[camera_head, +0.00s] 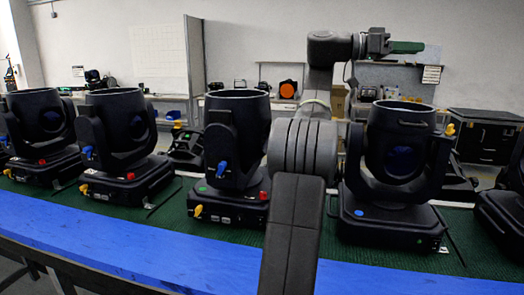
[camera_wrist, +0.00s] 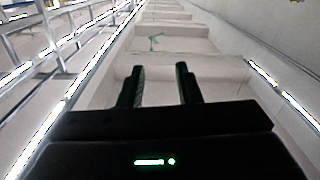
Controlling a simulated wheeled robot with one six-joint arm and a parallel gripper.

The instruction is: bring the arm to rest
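My gripper (camera_head: 408,47) is raised above the bench at the upper right of the head view, pointing right, well above the black par cans. In the wrist view my gripper (camera_wrist: 160,70) shows two dark fingers standing apart with nothing between them, so it is open and empty. My arm rises in the middle of the head view, bends at the top and runs level to the right. It hides part of the bench and the space between two par cans.
Several black par cans, including one at centre (camera_head: 236,140) and one at right (camera_head: 397,150), stand on a green mat (camera_head: 160,216) behind a blue bench edge (camera_head: 130,250). A black case (camera_head: 484,135) stands behind right. The air around my gripper looks clear.

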